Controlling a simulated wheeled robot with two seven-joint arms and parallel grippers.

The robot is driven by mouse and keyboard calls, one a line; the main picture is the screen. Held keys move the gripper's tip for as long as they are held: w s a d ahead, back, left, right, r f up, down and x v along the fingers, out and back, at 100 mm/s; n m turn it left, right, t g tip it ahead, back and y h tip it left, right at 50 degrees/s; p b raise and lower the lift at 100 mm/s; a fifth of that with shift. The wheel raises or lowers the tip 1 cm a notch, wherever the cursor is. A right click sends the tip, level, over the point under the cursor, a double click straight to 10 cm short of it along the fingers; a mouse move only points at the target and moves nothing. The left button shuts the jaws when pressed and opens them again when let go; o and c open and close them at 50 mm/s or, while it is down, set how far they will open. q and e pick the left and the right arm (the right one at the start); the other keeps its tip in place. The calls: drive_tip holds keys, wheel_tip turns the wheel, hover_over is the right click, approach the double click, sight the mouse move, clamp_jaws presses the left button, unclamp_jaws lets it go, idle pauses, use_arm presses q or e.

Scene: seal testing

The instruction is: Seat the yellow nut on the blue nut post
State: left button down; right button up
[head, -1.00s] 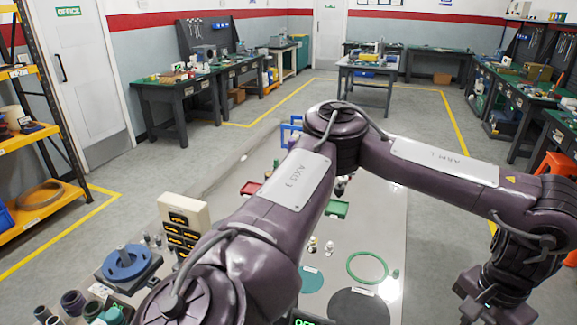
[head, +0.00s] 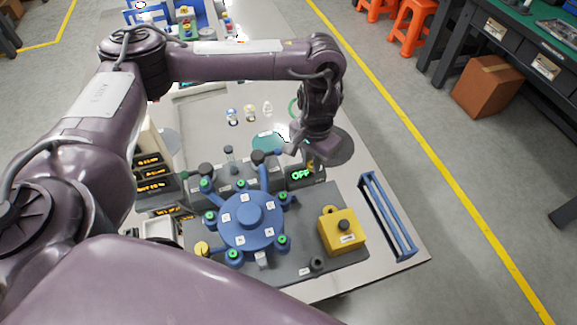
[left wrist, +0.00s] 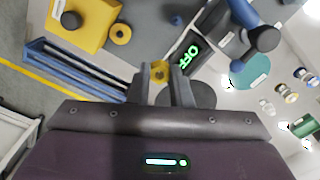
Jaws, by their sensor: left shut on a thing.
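My left gripper (head: 312,158) points down above the bench and is shut on a small yellow nut. The yellow nut (left wrist: 159,71) sits between the fingertips in the left wrist view. A blue round fixture (head: 252,222) stands to the left of the gripper in the head view, with several posts bearing green rings around it. A small blue post (left wrist: 177,20) shows beyond the fingers in the left wrist view, apart from the held nut; I cannot tell for certain that it is the nut post. My right gripper is not in view.
A yellow box with a dark button (head: 342,236) stands near the gripper. A blue rail rack (head: 388,217) lies along the right edge. The lit OFF display (head: 301,175) is close beside the gripper. Small fittings (head: 250,113) stand farther back.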

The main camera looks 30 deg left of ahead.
use_arm(q)
hover_over(294, 196)
drive_tip(key=shift+m, duration=0.4)
drive_tip(key=f, duration=0.8)
drive_tip(key=shift+w+b, duration=0.2)
drive_tip(key=shift+b, duration=0.1)
drive_tip(key=shift+s+a+f+b, duration=0.1)
drive_tip(key=shift+f+b, duration=0.4)
drive_tip(key=shift+b, duration=0.1)
wheel_tip(294, 196, down, 3)
drive_tip(key=b, duration=0.3)
drive_tip(key=shift+r, duration=0.1)
drive_tip(key=shift+f+b, duration=0.3)
drive_tip(key=shift+b, duration=0.35)
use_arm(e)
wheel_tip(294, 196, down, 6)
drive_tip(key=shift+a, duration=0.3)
use_arm(q)
drive_tip(key=shift+r, duration=0.1)
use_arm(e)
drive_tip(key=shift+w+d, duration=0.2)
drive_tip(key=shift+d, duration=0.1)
use_arm(q)
drive_tip(key=shift+p, duration=0.6)
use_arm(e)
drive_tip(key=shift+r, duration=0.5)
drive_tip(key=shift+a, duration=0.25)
